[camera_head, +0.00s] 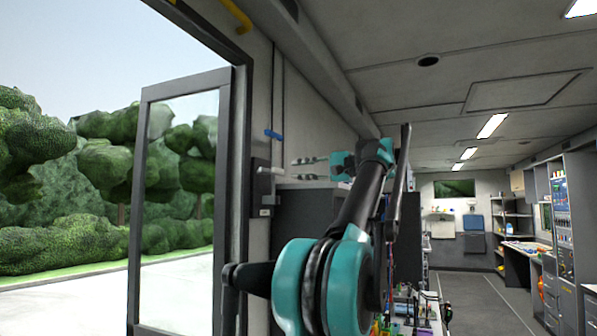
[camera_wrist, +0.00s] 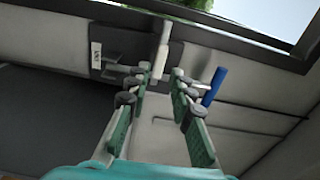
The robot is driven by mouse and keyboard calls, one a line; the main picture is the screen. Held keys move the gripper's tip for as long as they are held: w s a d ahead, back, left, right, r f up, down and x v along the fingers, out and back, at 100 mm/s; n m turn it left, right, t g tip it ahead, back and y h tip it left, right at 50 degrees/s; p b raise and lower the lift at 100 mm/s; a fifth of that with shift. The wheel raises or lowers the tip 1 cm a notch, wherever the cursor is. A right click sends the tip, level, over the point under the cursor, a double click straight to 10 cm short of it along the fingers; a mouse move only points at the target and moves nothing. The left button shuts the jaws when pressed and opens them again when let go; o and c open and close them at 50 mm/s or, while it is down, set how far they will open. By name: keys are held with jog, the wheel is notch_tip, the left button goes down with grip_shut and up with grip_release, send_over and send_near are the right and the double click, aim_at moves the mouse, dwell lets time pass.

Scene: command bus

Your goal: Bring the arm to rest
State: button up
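My gripper (camera_head: 295,169) is at the end of my raised teal and black arm in the head view, its fingers pointing left towards the wall beside the doorway. The two fingers are apart with nothing between them, so it is open. In the wrist view my gripper (camera_wrist: 164,72) shows both green-padded fingers spread. A pale lever handle (camera_head: 268,170) on a dark wall plate lies just left of the fingertips, with a small gap. The lever handle also shows in the wrist view (camera_wrist: 163,42), beyond the fingertips.
A glass door (camera_head: 180,210) stands at the left, with hedges and pavement outside. A blue handle (camera_head: 273,135) is on the wall above my gripper; it also shows in the wrist view (camera_wrist: 214,86). A grey cabinet (camera_head: 300,215) is below the gripper. The aisle floor (camera_head: 485,300) is clear.

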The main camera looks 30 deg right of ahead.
jog(key=w+a+f+n+g+h, duration=0.1)
jog(key=a+f+g, duration=0.35)
jog(key=f, duration=0.95)
jog(key=a+f+n+g+h, duration=0.15)
jog(key=a+f, duration=0.55)
jog(key=f, duration=0.7)
jog(key=w+a+f+n+g+h, duration=0.15)
jog(key=a+f, duration=0.45)
jog(key=f, duration=0.8)
jog(key=s+a+f+n+g+h, duration=0.1)
jog(key=s+a+f, duration=0.15)
jog(key=f, duration=0.45)
jog(key=s+a+f+n+g+h, duration=0.1)
jog(key=s+f, duration=0.3)
jog(key=f, duration=0.2)
jog(key=s+a+f+n+g+h, duration=0.1)
jog(key=s+a+f, duration=0.15)
jog(key=f, duration=0.45)
jog(key=s+f+n+h, duration=0.3)
jog(key=s+f+h, duration=0.1)
jog(key=s+f, duration=0.8)
notch_tip(320, 180, down, 2)
jog(key=shift+s+d, duration=0.15)
jog(key=shift+s, duration=0.2)
jog(key=shift+t, duration=0.25)
